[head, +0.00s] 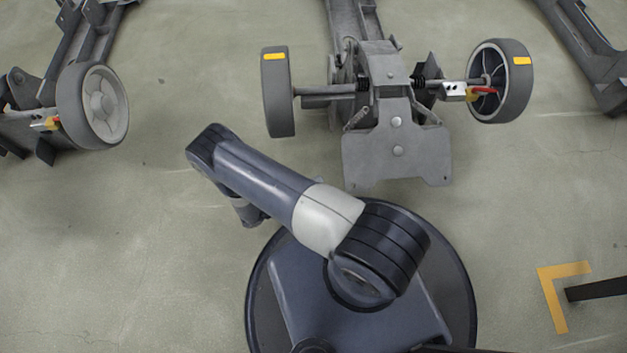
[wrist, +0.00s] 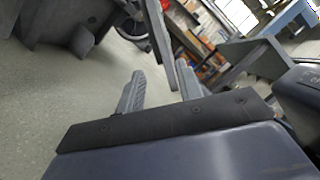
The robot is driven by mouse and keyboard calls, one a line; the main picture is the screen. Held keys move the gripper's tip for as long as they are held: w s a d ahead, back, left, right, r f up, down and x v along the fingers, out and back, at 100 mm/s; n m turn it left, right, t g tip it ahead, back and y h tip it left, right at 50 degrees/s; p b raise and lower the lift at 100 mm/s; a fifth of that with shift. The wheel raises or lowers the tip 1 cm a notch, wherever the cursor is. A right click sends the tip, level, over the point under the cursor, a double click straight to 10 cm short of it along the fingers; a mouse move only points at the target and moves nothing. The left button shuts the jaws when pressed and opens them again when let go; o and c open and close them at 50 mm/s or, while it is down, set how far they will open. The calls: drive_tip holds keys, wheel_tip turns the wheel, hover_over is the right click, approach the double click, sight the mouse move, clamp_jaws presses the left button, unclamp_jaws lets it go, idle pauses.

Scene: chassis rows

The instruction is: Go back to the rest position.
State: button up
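My gripper (wrist: 159,72) shows in the wrist view with its two grey fingers apart and nothing between them, so it is open and empty. Beyond the fingertips are floor and a dark slanted bar; I cannot tell how far away the bar is. In the head view my arm is folded above my round base and points to the upper left. The gripper itself cannot be made out there, hidden by the arm's links.
A grey chassis (head: 397,160) with two wheels stands just ahead of my base. Another chassis with a wheel (head: 92,105) is at left, and part of a third (head: 585,50) at upper right. A yellow floor mark (head: 551,290) lies at right. Floor at left is clear.

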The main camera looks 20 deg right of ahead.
sight(347, 164)
idle(0.3)
drive_tip(key=b+x, duration=0.1)
drive_tip(key=x, duration=0.9)
drive_tip(key=shift+s+d+r+b, duration=0.1)
drive_tip(key=shift+d+r+b, duration=0.05)
drive_tip(key=shift+d+b, duration=0.2)
drive_tip(key=shift+r, duration=0.2)
drive_tip(key=shift+r, duration=0.1)
